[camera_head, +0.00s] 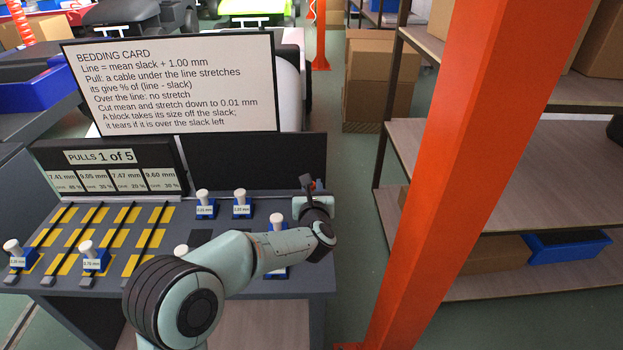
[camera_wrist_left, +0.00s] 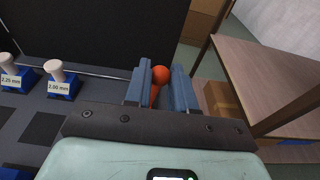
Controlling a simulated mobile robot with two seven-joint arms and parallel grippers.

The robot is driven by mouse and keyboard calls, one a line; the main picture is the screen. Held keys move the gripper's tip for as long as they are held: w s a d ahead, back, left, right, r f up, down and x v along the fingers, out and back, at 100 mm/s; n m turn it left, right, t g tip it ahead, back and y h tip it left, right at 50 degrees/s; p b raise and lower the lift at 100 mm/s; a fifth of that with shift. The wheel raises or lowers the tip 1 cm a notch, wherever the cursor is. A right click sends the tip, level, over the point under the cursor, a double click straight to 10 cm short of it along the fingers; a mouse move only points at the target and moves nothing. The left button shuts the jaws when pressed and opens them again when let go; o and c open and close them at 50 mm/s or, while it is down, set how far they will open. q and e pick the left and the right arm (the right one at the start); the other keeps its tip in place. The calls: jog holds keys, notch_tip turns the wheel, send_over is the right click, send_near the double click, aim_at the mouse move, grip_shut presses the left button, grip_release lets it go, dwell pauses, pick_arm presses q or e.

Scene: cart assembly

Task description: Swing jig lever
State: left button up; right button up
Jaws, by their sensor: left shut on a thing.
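The jig lever shows in the left wrist view as an orange ball knob (camera_wrist_left: 160,75) on an orange stem. My left gripper (camera_wrist_left: 160,88) has its two blue-grey fingers on either side of the stem, just below the ball, and is shut on it. In the head view my left gripper (camera_head: 312,186) is at the right end of the jig bench (camera_head: 310,285), and the lever there is mostly hidden by the gripper. My right gripper is not in view.
Blue blocks with white knobs (camera_head: 205,205) stand on the bench, several on yellow-striped tracks (camera_head: 120,215) at left. A sign (camera_head: 115,157) reads "PULLS 1 of 5". A bedding card (camera_head: 170,85) stands behind. An orange post (camera_head: 455,170) and shelves (camera_head: 540,180) are at right.

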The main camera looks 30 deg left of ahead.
pick_arm(q)
jog(key=shift+w+a+r+p, duration=0.25)
jog(key=shift+w+a, duration=0.3)
jog(key=shift+w, duration=0.3)
jog(key=shift+w+a+r+p, duration=0.15)
jog(key=shift+w+a+r, duration=0.2)
jog(key=shift+w+a, duration=0.35)
jog(key=shift+w+d, duration=0.1)
jog(key=shift+w, duration=0.1)
jog(key=shift+w+a+r, duration=0.1)
jog(key=shift+w+a, duration=0.1)
jog(key=shift+w, duration=0.25)
jog(key=x, duration=0.1)
jog(key=p+x, duration=0.1)
jog(key=x, duration=0.2)
jog(key=shift+a+r, duration=0.1)
jog(key=shift+r, duration=0.2)
jog(key=shift+w, duration=0.1)
